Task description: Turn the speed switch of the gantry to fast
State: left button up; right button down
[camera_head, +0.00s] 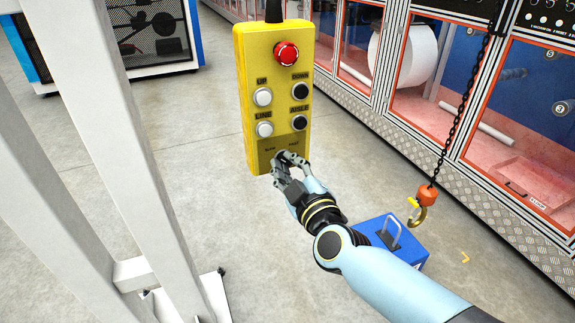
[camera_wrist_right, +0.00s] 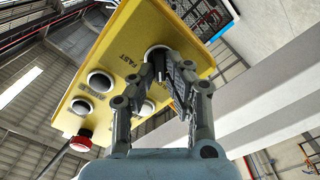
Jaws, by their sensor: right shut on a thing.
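The yellow control pendant (camera_head: 276,108) hangs upright in the middle of the head view. It has a red stop button (camera_head: 287,54), white UP and LINE buttons and black DOWN and AISLE buttons. The speed switch sits low on its face between the SLOW and FAST labels, mostly hidden by my right gripper (camera_head: 284,164). In the right wrist view my gripper (camera_wrist_right: 166,66) is shut on the speed switch (camera_wrist_right: 157,51), with its fingers either side of it. The FAST label (camera_wrist_right: 129,54) shows there, but which way the switch points I cannot tell. My left gripper is not in view.
A black chain with an orange hook block (camera_head: 427,194) hangs at the right. A blue load with a grey handle (camera_head: 393,233) stands on the floor behind my right arm. White frame posts (camera_head: 90,100) rise at the left, and glazed red-framed cabinets line the right.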

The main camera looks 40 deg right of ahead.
jog(key=shift+m, duration=0.4)
jog(key=m+p, duration=0.1)
jog(key=m, duration=0.2)
jog(key=shift+r+p, duration=0.15)
jog(key=shift+p, duration=0.15)
jog(key=m, duration=0.4)
jog(key=shift+d+m+p, duration=0.15)
jog(key=shift+m+p, duration=0.15)
jog(key=shift+p, duration=0.05)
jog(key=m, duration=0.4)
jog(key=shift+d+m, duration=0.1)
jog(key=shift+m, duration=0.2)
jog(key=m, duration=0.4)
jog(key=shift+s+d+f+m+b, duration=0.1)
jog(key=shift+f+m+b, duration=0.1)
jog(key=shift+m+b, duration=0.15)
jog(key=shift+m, duration=0.25)
jog(key=c, duration=1.4)
grip_release()
